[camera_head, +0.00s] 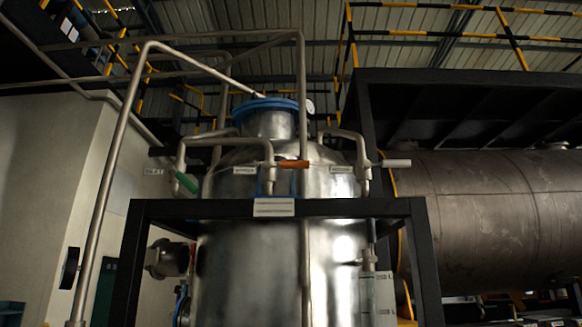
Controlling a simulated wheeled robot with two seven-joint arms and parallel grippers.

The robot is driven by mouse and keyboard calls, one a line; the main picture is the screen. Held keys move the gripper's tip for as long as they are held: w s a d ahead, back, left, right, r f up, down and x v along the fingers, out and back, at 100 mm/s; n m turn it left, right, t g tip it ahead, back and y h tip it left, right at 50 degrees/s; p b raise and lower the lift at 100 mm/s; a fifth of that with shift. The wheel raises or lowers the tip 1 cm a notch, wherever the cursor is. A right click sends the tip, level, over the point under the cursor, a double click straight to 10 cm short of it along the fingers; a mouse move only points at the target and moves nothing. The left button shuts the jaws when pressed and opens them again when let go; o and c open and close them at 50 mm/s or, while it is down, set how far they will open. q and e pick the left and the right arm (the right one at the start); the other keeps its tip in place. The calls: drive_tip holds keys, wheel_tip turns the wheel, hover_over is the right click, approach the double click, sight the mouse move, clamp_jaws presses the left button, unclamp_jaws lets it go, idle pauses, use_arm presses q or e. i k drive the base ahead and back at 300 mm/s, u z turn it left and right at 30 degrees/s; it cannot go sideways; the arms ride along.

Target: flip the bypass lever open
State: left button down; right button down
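Three valve levers stand in a row on bent pipes in front of the steel condenser vessel (262,262). The orange lever (294,164) points right, about level, from the middle pipe. A small label (244,170), which seems to read BYPASS, is just left of that pipe. The green lever (186,182) on the left pipe slants down to the right, beside another label (154,171). The white lever (396,163) on the right pipe points right, about level, with a label (341,169) to its left. Neither of my grippers is in view.
A black frame (150,208) with a pale plate (274,207) crosses the vessel below the levers. A tall vertical pipe (303,105) passes close by the orange lever. A large horizontal tank (490,215) fills the right side. A pale wall (50,175) stands at left.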

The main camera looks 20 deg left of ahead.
sight(285, 165)
drive_tip(key=k, duration=0.5)
drive_tip(key=z, duration=0.45)
drive_tip(key=i, duration=1.55)
drive_tip(key=u, duration=0.65)
